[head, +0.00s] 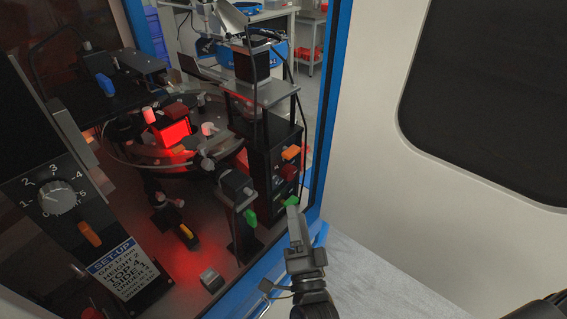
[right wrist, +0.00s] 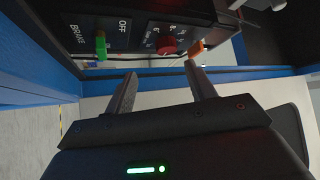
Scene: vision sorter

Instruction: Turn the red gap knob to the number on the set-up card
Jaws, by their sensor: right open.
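The red gap knob (head: 288,171) is on the dark control box inside the blue-framed machine. My right gripper (head: 293,217) is below the knob in the head view. In the wrist view its open, empty fingers (right wrist: 161,73) point toward the panel, apart from the knob. The set-up card (head: 122,268) is at lower left, tilted; its top gap line is too small to read surely. My left gripper is out of view.
An orange lever (right wrist: 195,50) and a green lever (right wrist: 101,45) by the BRAKE/OFF label flank the red knob. The blue frame (right wrist: 230,75) edges the opening. A numbered grey dial (head: 57,197) is at left. A red-lit glass disc (head: 150,155) stands behind.

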